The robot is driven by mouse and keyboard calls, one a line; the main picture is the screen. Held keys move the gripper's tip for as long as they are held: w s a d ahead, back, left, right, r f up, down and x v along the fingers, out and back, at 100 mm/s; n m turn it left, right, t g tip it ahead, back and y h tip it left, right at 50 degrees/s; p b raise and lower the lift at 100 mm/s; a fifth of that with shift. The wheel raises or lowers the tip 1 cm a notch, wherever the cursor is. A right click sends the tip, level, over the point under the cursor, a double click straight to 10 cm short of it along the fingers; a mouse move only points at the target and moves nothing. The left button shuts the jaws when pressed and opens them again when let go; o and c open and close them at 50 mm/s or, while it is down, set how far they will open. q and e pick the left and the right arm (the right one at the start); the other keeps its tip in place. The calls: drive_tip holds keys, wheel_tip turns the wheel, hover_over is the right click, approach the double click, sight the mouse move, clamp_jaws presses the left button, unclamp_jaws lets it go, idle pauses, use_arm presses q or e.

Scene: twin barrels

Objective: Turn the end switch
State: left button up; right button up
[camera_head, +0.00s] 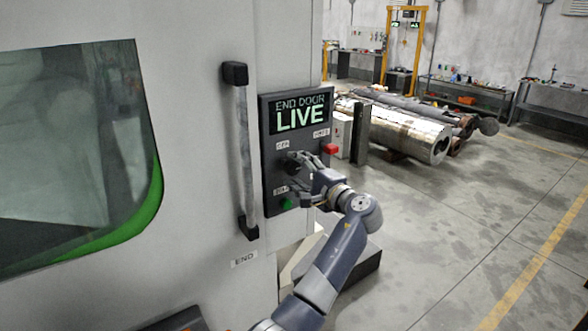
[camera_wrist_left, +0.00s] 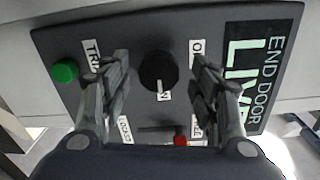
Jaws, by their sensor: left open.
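A dark control panel (camera_head: 268,150) on the machine's side bears a lit green "END DOOR LIVE" sign (camera_head: 300,113). In the left wrist view, a round black switch knob (camera_wrist_left: 158,71) with a white pointer mark sits on the panel (camera_wrist_left: 122,35). My left gripper (camera_head: 298,166) is at the panel, largely covering the knob in the head view. In the left wrist view, the left gripper (camera_wrist_left: 160,76) is open, with one finger on each side of the knob and visible gaps between. Whether the fingertips touch the panel cannot be told. My right gripper is not in view.
A green button (camera_wrist_left: 65,71) and a red part (camera_wrist_left: 180,140) sit on the panel near my fingers. A vertical door handle (camera_head: 242,150) stands left of the panel. Metal cylinders (camera_head: 400,130) lie behind at the right. The floor (camera_head: 470,210) at right is clear.

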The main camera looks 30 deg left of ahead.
use_arm(q)
drive_tip(key=v, duration=1)
